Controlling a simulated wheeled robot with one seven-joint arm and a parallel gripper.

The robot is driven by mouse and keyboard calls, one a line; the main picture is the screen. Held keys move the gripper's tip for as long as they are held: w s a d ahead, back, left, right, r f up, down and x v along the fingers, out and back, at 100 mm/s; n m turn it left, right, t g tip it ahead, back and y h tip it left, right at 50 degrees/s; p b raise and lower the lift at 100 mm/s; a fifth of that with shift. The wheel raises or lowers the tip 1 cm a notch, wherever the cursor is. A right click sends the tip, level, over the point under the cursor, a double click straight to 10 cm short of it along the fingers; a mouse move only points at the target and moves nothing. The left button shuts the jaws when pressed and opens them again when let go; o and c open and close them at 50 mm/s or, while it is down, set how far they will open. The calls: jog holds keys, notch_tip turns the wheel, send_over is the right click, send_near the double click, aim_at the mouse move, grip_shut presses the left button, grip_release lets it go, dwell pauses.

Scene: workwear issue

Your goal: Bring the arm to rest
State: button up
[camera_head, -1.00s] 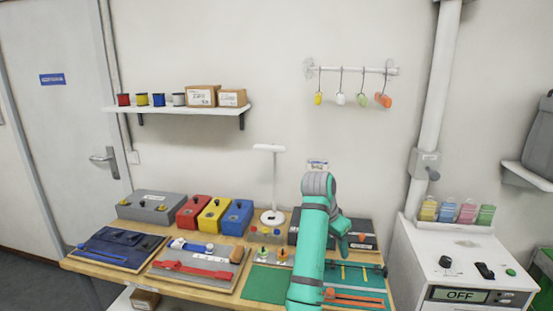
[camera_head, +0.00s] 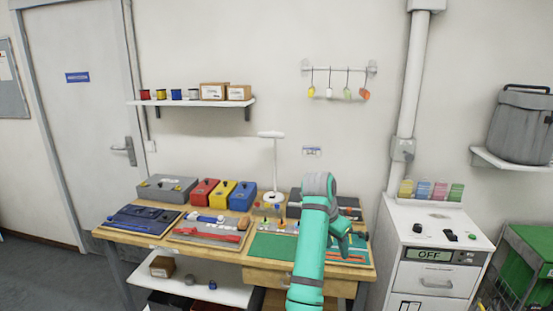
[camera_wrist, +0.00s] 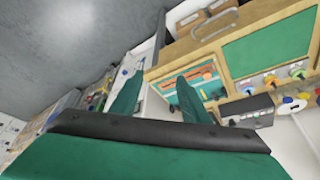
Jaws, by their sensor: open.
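My teal arm with a grey joint (camera_head: 318,184) rises in front of the right part of the workbench (camera_head: 190,250) in the head view. It is bent at the top, with a teal part folded down at the right. My gripper (camera_wrist: 154,92) shows in the wrist view, its two green fingers apart with nothing between them. The wrist view is tilted, and the bench with its green mat (camera_wrist: 270,45) lies beyond the fingers. I cannot make out the fingertips in the head view.
The bench holds a red box (camera_head: 204,192), a yellow box (camera_head: 222,194), a blue box (camera_head: 242,196) and a white lamp (camera_head: 272,165). A white cabinet (camera_head: 432,262) reading OFF stands close at the right, with a green crate (camera_head: 530,250) beyond. Grey floor (camera_head: 50,270) is free at left.

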jog(key=s+a+f+n+t, duration=0.1)
jog(key=s+f+n+t, duration=0.15)
jog(key=f, duration=1.05)
jog(key=s+a+f+n+t, duration=0.1)
jog(key=s+f, duration=0.2)
jog(key=f, duration=1)
jog(key=s+a+f+n+t, duration=0.1)
jog(key=s+a+f+n, duration=0.15)
jog(key=s+f, duration=0.5)
jog(key=s+a+f+n+t, duration=0.1)
jog(key=s+a+f+t, duration=0.15)
jog(key=s+f, duration=0.55)
jog(key=s+a+r+n+t+y, duration=0.15)
jog(key=s+a, duration=0.25)
jog(key=s, duration=0.7)
jog(key=s+a+r+n+t+y, duration=0.1)
jog(key=s+a+r, duration=0.15)
jog(key=s, duration=0.85)
jog(key=s+a+r+n+t+y, duration=0.1)
jog(key=s+a+r+t, duration=0.2)
jog(key=s+r, duration=1.3)
jog(key=shift+s+a+r, duration=0.25)
jog(key=shift+a+r, duration=0.1)
jog(key=shift+a, duration=0.5)
jog(key=shift+o, duration=0.2)
